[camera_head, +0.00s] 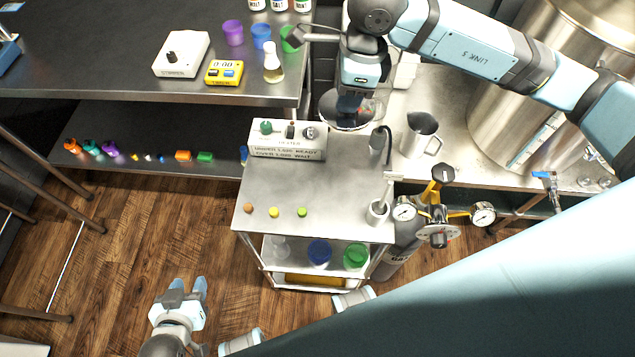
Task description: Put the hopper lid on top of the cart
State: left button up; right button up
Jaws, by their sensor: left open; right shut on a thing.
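The cart (335,190) stands in the middle, with a grey metal top. My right gripper (349,106) points down just behind the cart's back edge, in the gap by the right counter. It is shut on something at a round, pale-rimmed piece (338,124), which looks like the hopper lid. The gripper hides part of it, and I cannot tell whether it is apart from the hopper below. My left gripper (188,287) is open and empty, low over the floor in front and to the left of the cart.
A metal jug (420,135) stands right of the lid; a gas cylinder with gauges (437,208) stands beside the cart.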

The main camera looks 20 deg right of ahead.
jog(key=m, duration=0.2)
jog(key=f+m+b, duration=0.1)
jog(key=shift+s+a+m+b, duration=0.1)
jog(key=shift+s+m+b, duration=0.05)
jog(key=shift+m+b, duration=0.2)
jog(key=m, duration=0.1)
jog(key=m+b, duration=0.1)
jog(key=m, duration=0.2)
jog(key=shift+s+f+t+h, duration=0.15)
jog(key=shift+f+t+h, duration=0.15)
jog(key=shift+t+h, duration=0.1)
jog(key=m+b, duration=0.1)
jog(key=m, duration=0.2)
jog(key=shift+s+f+b, duration=0.1)
jog(key=shift+f+b, duration=0.1)
jog(key=shift+b, duration=0.2)
jog(key=m, duration=0.1)
jog(key=m+b, duration=0.1)
jog(key=m, duration=0.1)
jog(key=shift+s+d+f+h, duration=0.1)
jog(key=shift+d+f+h, duration=0.05)
jog(key=shift+d+h, duration=0.2)
jog(key=shift+f, duration=0.25)
jog(key=b, duration=0.2)
send_over(341, 176)
notch_tip(341, 176, down, 15)
jog(key=shift+s+f, duration=0.2)
jog(key=shift+f, duration=0.9)
jog(key=shift+s+f, duration=0.2)
jog(key=shift+f, duration=0.9)
